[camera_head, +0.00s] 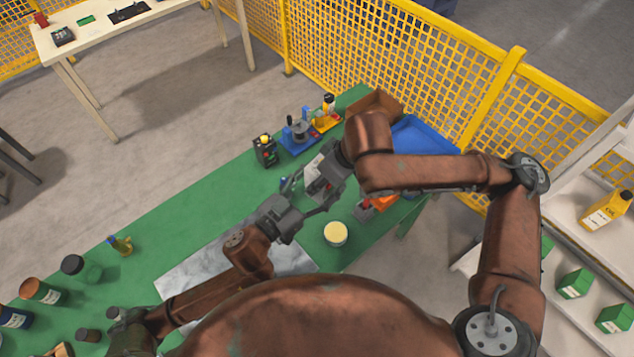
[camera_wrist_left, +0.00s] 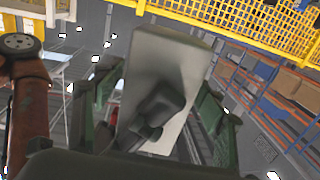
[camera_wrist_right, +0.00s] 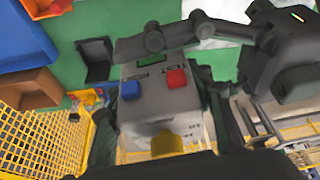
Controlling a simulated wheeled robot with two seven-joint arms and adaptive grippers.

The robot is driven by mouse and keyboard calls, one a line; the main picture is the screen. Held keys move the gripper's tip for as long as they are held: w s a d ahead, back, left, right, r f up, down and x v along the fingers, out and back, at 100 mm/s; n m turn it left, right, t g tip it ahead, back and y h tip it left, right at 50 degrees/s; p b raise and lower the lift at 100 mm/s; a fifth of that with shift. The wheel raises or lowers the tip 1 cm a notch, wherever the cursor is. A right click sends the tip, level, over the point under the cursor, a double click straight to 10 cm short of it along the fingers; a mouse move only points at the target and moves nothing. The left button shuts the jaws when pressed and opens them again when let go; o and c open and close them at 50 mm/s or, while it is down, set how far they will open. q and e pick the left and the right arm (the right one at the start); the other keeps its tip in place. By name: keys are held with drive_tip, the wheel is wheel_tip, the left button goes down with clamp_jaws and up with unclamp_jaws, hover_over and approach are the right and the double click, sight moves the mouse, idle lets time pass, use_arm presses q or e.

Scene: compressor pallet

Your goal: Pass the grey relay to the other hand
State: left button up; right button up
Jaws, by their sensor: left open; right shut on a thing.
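The grey relay (camera_head: 314,178) is a pale grey box held above the green table. In the right wrist view the relay (camera_wrist_right: 160,95) shows a blue button, a red button and a yellow knob. My right gripper (camera_head: 326,170) is shut on it, with dark fingers along its sides. My left gripper (camera_head: 312,200) is open close to the relay. In the left wrist view a pale grey block (camera_wrist_left: 180,62) stands between its spread green fingers, with a dark shape in front. Whether the left fingers touch it I cannot tell.
On the green table (camera_head: 185,215) stand a dark device (camera_head: 265,150), a blue fixture (camera_head: 297,137) and a yellow-topped tin (camera_head: 335,234). A blue tray (camera_head: 428,134), a brown bin (camera_head: 378,103) and an orange bin (camera_head: 384,203) lie right. Several jars stand at left. A yellow fence (camera_head: 440,60) runs behind.

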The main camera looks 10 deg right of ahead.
use_arm(q)
drive_tip(key=shift+c, duration=0.3)
drive_tip(key=c, duration=1.4)
drive_tip(key=shift+c, duration=1.1)
use_arm(e)
drive_tip(key=o, duration=1.5)
drive_tip(key=shift+o, duration=0.2)
